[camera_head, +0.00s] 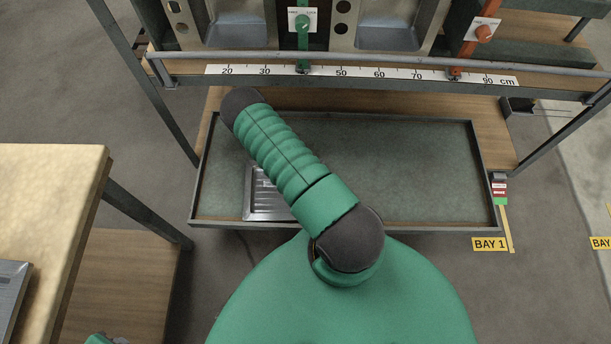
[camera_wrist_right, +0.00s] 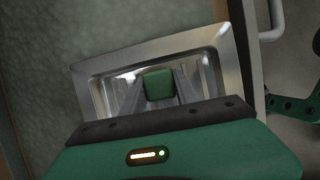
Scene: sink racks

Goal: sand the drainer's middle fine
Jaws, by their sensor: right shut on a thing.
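The drainer is a shiny metal tray with a raised rim and ribs (camera_head: 265,203). It lies in the near left part of a shallow dark tray, and my arm covers part of it in the head view. In the right wrist view the drainer (camera_wrist_right: 233,62) fills the middle. My right gripper (camera_wrist_right: 158,92) is shut on a small green block (camera_wrist_right: 158,84), held over the middle of the drainer. I cannot tell whether the block touches the metal. The head view hides this gripper behind the arm. My left gripper is not clearly in view.
The dark tray (camera_head: 420,220) has a low rim and is bare to the right. A rack rail with a cm scale (camera_head: 360,77) crosses behind it, with metal sinks and knobs above. A pale table (camera_head: 60,185) stands at left, with a metal piece (camera_head: 12,285) on it.

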